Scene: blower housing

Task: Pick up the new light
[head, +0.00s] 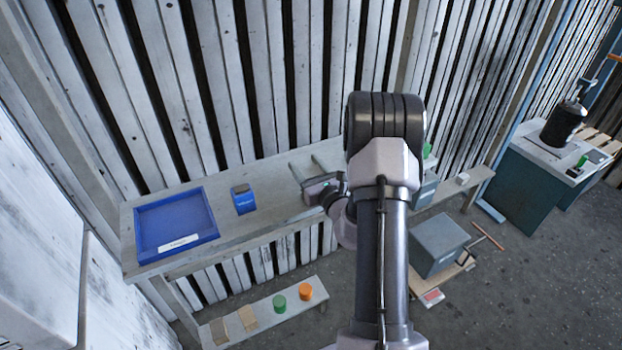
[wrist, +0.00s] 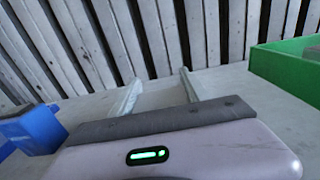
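I cannot pick out a thing that is clearly the new light in either view. A green round piece (head: 279,304) and an orange round piece (head: 305,291) stand on the low bench in the head view; I cannot tell what they are. My gripper (head: 302,160) is over the right part of the long workbench (head: 270,224). In the wrist view my gripper (wrist: 158,88) has its two fingers spread apart, with nothing between them. My arm hides part of the workbench in the head view.
A blue tray (head: 207,236) and a small blue box (head: 244,200) are on the workbench, left of my gripper. In the wrist view a green bin (wrist: 282,74) stands at right. A grey box (head: 438,246) is on the floor side. The slatted wall rises close behind.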

